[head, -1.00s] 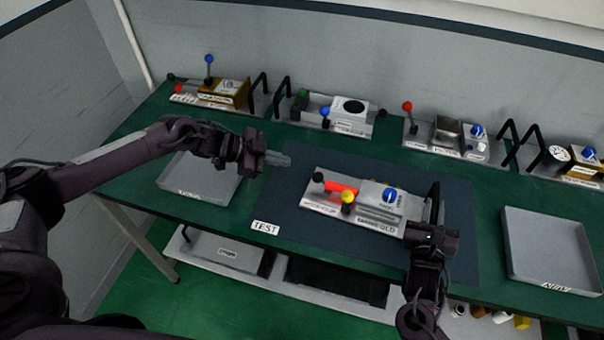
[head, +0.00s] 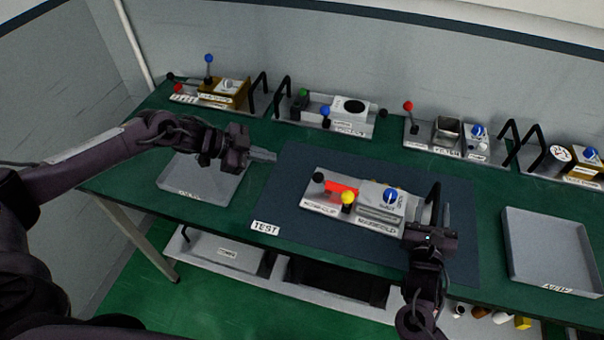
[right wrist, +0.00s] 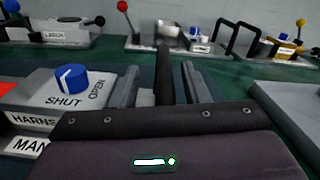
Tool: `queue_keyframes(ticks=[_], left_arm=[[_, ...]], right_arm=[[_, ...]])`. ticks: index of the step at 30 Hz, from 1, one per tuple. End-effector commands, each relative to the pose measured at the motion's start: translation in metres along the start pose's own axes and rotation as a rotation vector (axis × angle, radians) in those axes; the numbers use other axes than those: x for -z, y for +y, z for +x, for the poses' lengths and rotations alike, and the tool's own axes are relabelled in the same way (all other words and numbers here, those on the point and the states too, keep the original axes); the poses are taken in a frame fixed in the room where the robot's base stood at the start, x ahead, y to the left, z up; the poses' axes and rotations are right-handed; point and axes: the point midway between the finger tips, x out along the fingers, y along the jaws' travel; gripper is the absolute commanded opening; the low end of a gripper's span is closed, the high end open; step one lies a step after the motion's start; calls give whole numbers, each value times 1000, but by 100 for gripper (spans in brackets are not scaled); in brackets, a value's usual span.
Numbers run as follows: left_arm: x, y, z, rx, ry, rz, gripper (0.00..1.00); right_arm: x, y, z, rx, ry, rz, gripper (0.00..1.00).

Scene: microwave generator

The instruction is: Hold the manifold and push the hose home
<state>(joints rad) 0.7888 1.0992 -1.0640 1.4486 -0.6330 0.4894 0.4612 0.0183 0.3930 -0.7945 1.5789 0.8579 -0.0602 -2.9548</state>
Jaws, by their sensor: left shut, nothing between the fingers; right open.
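The manifold unit (head: 352,206) sits on the dark mat, with a blue knob (head: 390,195), a yellow ball knob (head: 347,198), a red block (head: 338,189) and a black ball knob. A black handle (head: 434,200) stands at its right end. My right gripper (head: 428,214) is open at this handle. In the right wrist view the handle (right wrist: 164,75) shows upright between the fingers; I cannot tell whether it touches them. The blue knob (right wrist: 71,78) there is beside SHUT and OPEN marks. My left gripper (head: 272,155) is shut and empty, left of the manifold. I cannot pick out the hose.
An empty grey tray (head: 192,190) lies under my left arm, another (head: 550,255) at the right. Several fixtures with levers and handles line the back of the green table (head: 400,165). The mat (head: 290,215) has free room left of the manifold.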

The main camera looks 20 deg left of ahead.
Motion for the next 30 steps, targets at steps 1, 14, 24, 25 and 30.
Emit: queue_keyframes(ticks=[1,14,24,25,30], left_arm=[[0,0,0,0,0,0,0],[0,0,0,0,0,0,0],[0,0,0,0,0,0,0],[0,0,0,0,0,0,0],[0,0,0,0,0,0,0]], right_arm=[[-1,0,0,1,-2,1,42],[0,0,-53,-2,1,1,42],[0,1,-111,-2,0,-1,42],[0,1,-113,-1,0,-1,42],[0,0,-120,0,0,0,42]])
